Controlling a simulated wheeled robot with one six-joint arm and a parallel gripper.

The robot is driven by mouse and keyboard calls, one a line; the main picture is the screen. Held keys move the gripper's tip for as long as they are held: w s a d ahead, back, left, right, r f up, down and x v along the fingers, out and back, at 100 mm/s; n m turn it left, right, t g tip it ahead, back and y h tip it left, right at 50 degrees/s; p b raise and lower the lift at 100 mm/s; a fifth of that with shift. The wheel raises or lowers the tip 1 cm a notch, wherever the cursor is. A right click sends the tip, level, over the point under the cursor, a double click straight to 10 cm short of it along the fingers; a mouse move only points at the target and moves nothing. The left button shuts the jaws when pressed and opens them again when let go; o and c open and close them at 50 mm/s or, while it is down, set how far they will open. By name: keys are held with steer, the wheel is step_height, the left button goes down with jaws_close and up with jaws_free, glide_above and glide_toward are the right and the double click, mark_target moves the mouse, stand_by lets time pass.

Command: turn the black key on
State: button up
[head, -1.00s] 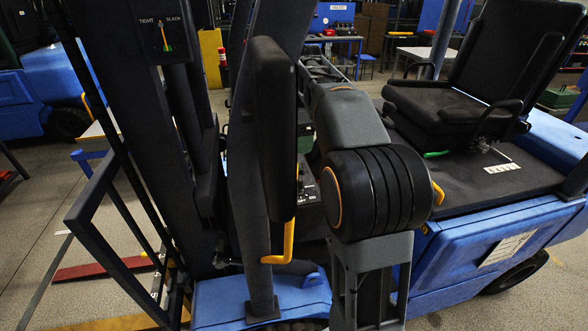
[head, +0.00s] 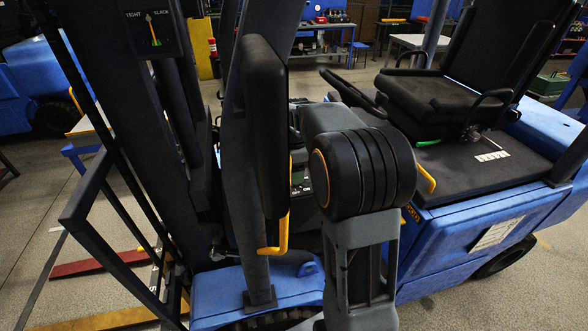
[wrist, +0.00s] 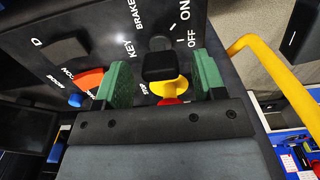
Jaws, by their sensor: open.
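The black key (wrist: 160,67) shows in the wrist view as a dark block in front of a dark panel (wrist: 95,30) lettered KEY, ON and OFF. My gripper (wrist: 157,72) is open, with one green pad on each side of the key. Gaps show between the key and both pads, so neither appears to touch it. The ON and OFF words lie to the right of the key. The key's base is partly hidden behind its head. In the head view the gripper and key are hidden behind my arm and the mast parts.
A yellow and red part (wrist: 178,88) lies just below the key, partly hidden by my gripper. A red-orange marking (wrist: 88,80) and a blue knob (wrist: 76,100) are to the left. A yellow rail (wrist: 270,75) runs close on the right. A black seat (head: 440,100) stands behind my arm.

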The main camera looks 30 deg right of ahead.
steer(key=shift+f, duration=0.2)
steer(key=shift+c, duration=0.4)
steer(key=c, duration=0.8)
steer(key=shift+c, duration=0.2)
steer(key=m, duration=0.4)
steer(key=shift+m+b, duration=0.35)
steer(key=shift+m, duration=1.95)
steer(key=o, duration=0.9)
